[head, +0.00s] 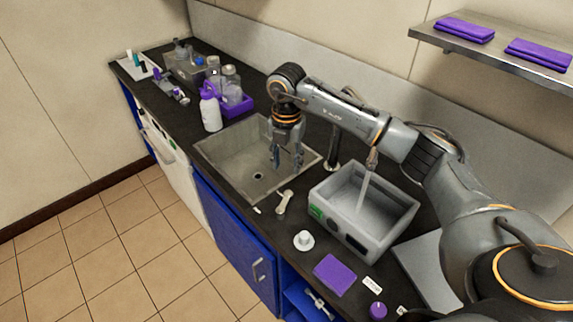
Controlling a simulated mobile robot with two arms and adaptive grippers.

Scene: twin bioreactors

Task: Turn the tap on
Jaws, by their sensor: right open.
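The tap's metal post (333,148) stands at the right rim of the sink (208,148), partly hidden by my right arm. Its spout end (372,158) shows below my arm, over a grey box-shaped basin (335,218). A pale stream like running water (363,190) falls from the spout into the basin. A small light lever-like piece (284,200) is at the sink's front right corner. My right gripper (287,160) points down over the right part of the sink, open and empty, apart from the tap. My left gripper is out of view.
Left of the sink stand a white bottle with a purple top (210,110) and a purple tray (238,106) with bottles. In front of the basin are a small white cup-like item (303,240) and a purple pad (334,273). A shelf (490,62) holds folded purple cloths.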

